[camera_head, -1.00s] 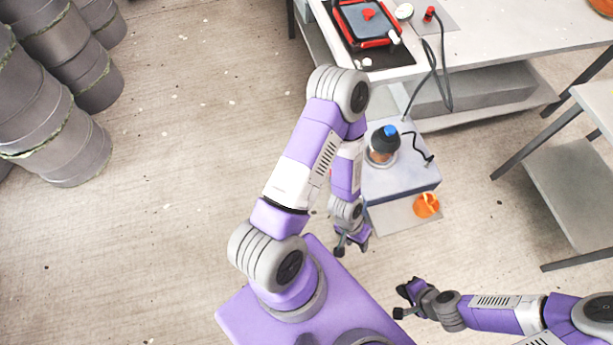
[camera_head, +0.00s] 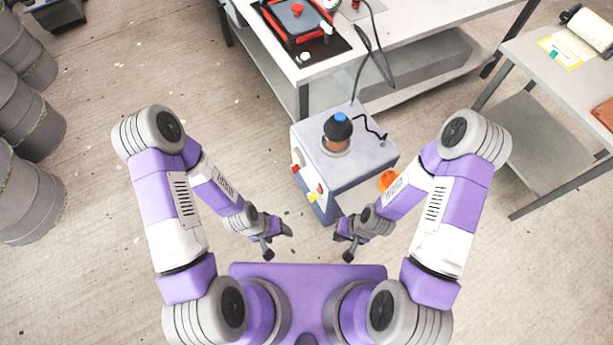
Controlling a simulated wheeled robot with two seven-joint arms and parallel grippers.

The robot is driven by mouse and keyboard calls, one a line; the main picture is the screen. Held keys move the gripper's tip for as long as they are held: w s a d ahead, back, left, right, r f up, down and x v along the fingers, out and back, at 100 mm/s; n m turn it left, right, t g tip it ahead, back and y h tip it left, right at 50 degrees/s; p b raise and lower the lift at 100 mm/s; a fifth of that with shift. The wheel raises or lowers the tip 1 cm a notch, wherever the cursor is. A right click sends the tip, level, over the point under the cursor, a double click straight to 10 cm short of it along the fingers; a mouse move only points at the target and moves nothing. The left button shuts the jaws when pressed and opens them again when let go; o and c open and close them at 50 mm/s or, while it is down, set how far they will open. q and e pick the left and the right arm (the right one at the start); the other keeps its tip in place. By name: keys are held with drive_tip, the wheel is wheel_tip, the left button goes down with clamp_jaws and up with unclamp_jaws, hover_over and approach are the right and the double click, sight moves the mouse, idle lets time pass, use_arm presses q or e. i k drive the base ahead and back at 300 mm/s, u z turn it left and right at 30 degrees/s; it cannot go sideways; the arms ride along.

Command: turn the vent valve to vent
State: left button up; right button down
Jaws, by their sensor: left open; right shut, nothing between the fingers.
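A blue-grey box unit (camera_head: 365,168) stands on the floor ahead of me, with a dark, blue-capped dome (camera_head: 338,127) on top. Its near left side carries a small red part (camera_head: 295,168) and a yellow part (camera_head: 312,196). I cannot tell which part is the vent valve or how it is set. My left gripper (camera_head: 279,243) is open and empty, below and left of the box. My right gripper (camera_head: 343,246) is shut and empty, in front of the box's near corner. Neither visibly touches the box.
A workbench (camera_head: 430,22) with a red-framed mould (camera_head: 295,15) stands behind the box; a black hose hangs from it. An orange object (camera_head: 388,180) is partly hidden by my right arm. Another table (camera_head: 555,80) stands right, grey drums (camera_head: 30,130) left.

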sight(312, 197)
drive_tip(key=z, duration=0.05)
drive_tip(key=k, duration=0.3)
drive_tip(key=u, duration=1.35)
drive_tip(key=i, duration=2.95)
drive_tip(key=z, duration=3.95)
